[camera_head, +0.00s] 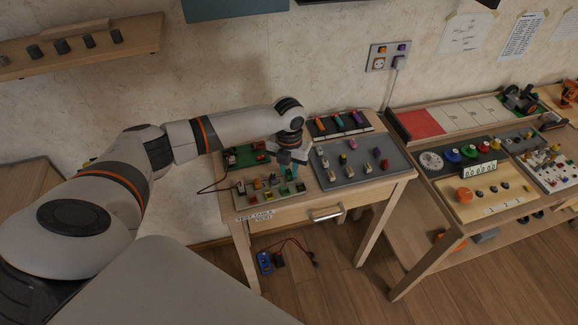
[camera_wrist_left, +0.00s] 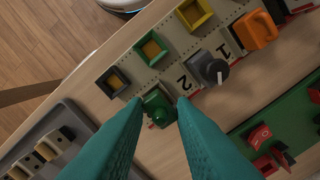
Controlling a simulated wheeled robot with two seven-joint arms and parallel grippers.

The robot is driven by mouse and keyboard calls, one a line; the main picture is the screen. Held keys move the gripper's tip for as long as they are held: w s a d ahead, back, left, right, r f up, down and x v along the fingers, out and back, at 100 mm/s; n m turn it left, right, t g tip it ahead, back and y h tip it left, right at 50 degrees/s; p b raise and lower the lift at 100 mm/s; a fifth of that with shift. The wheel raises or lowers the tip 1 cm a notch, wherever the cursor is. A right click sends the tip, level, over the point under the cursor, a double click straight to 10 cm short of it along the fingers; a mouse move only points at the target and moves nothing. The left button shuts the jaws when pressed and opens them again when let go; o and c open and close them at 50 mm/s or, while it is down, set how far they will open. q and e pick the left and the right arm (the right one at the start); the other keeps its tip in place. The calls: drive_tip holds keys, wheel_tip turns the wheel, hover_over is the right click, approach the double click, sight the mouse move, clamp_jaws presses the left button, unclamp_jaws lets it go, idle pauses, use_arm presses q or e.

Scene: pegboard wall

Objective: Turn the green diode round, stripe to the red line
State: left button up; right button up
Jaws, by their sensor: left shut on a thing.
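The green diode (camera_wrist_left: 158,107) shows in the left wrist view between the teal fingertips of my left gripper (camera_wrist_left: 160,112), which is shut on it. It is a green block with a round dark-green knob on its near side. I cannot make out its stripe. A small red mark shows beside it, partly hidden by the finger. The beige board (camera_wrist_left: 178,65) with the printed numbers 1 and 2 lies just beyond the diode. In the head view my left gripper (camera_head: 288,170) points down over the beige board (camera_head: 262,198) on the small table, and the diode cannot be told apart there.
In the wrist view, yellow, green and black-framed squares, a grey knob (camera_wrist_left: 214,72) and an orange piece (camera_wrist_left: 256,30) sit on the board. A green board (camera_wrist_left: 292,125) lies to the right. In the head view, a grey tray (camera_head: 345,176) with several parts stands right of the gripper.

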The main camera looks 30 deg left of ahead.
use_arm(q)
drive_tip(key=shift+f, duration=0.4)
drive_tip(key=o, duration=1)
drive_tip(key=shift+r, duration=0.1)
drive_tip(key=shift+r, duration=0.1)
drive_tip(key=shift+r+p, duration=2.4)
drive_tip(key=shift+r, duration=0.05)
